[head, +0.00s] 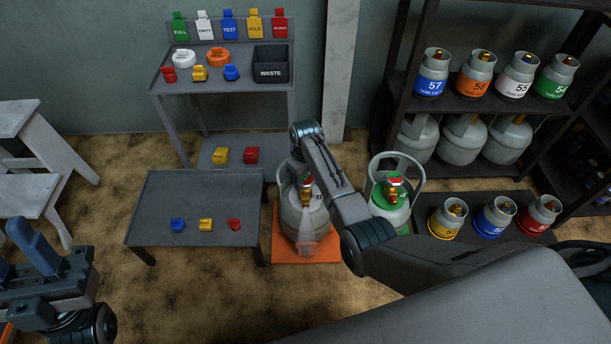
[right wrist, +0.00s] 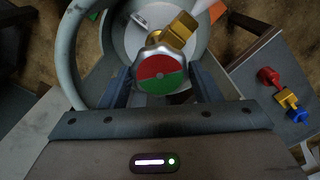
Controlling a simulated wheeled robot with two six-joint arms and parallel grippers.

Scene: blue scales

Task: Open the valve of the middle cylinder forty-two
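The middle cylinder (head: 290,219) is grey and stands upright on an orange scale (head: 297,255); its label is mostly covered. Its valve has a brass body (right wrist: 182,28) and a round knob (right wrist: 161,70) with a red-and-green top. My right gripper (right wrist: 160,85) is at this knob, one finger on each side of it. I cannot tell whether the fingers press on it. In the head view, my right arm partly hides the cylinder. My left gripper (head: 30,255) is at the lower left, fingers apart, empty and away from the cylinders.
A green-topped cylinder (head: 388,210) stands just right of the middle one. A low grey table (head: 185,195) on the left holds blue, yellow and red pieces. Behind are a tag bench with a waste bin (head: 271,66) and, at right, a shelf of cylinders.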

